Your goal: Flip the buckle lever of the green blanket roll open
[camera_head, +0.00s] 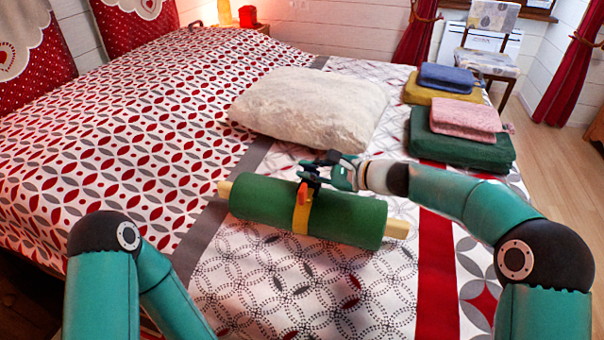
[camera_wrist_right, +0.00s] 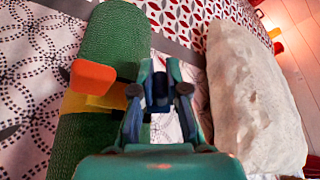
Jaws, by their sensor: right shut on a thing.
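The green blanket roll (camera_head: 345,216) lies on the bed around a yellow core. A yellow strap (camera_head: 300,238) circles its middle, with the orange buckle lever (camera_head: 302,196) standing up from it. My right gripper (camera_head: 312,172) is at the roll's far side, close to the lever. In the right wrist view the lever (camera_wrist_right: 92,77) shows left of the fingers (camera_wrist_right: 160,75), not clearly between them.
A cream pillow (camera_head: 310,108) lies behind the roll and close beside the right gripper. Folded green (camera_head: 455,149), pink (camera_head: 465,117), yellow (camera_head: 437,94) and blue (camera_head: 450,78) textiles are stacked at right. The bed in front of the roll is clear.

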